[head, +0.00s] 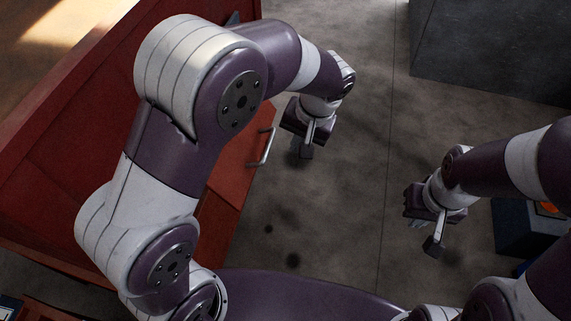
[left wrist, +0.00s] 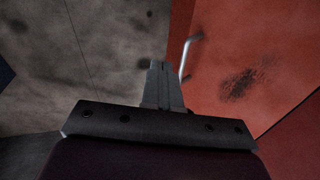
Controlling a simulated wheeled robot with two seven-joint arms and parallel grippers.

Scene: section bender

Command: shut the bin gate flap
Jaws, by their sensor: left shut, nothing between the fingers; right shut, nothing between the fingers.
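The bin gate flap appears to be the red panel (head: 236,160) with a silver bar handle (head: 264,147) on the side of a red cabinet. My left arm covers much of it in the head view, and I cannot tell how far open it is. In the left wrist view the red panel (left wrist: 250,45) has a dark scuff, and the handle (left wrist: 189,56) stands at its left edge. My left gripper (head: 306,152) is shut and empty, to the right of the handle and apart from it; its closed fingers also show in the left wrist view (left wrist: 162,85). My right gripper (head: 433,246) is shut and empty, farther right.
The red cabinet (head: 60,125) fills the left side, with a brown top (head: 70,35). A dark grey block (head: 490,50) stands at the upper right. A dark blue box (head: 517,228) is partly behind my right arm. Bare concrete floor (head: 345,210) lies between my grippers.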

